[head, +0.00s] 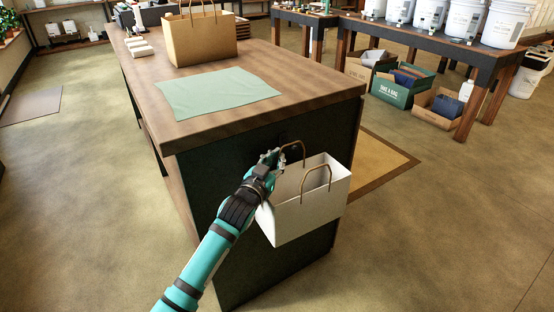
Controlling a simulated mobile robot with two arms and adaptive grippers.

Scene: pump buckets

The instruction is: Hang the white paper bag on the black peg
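The white paper bag (312,218) with two brown loop handles is off the floor, tilted, in front of the counter's dark end panel. My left gripper (274,157) is at the left side of its far handle and appears shut on it. The fingertips are small and partly merge with the dark panel behind. The black peg cannot be made out clearly against that panel, so whether a handle is over it cannot be told. My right gripper is not in view.
The wooden counter top (310,95) overhangs just above the bag. A green cloth (217,93) and a brown paper bag (200,38) are on it. Boxes (403,85) stand under a table with white buckets (465,20) at the back right. Floor at the right is clear.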

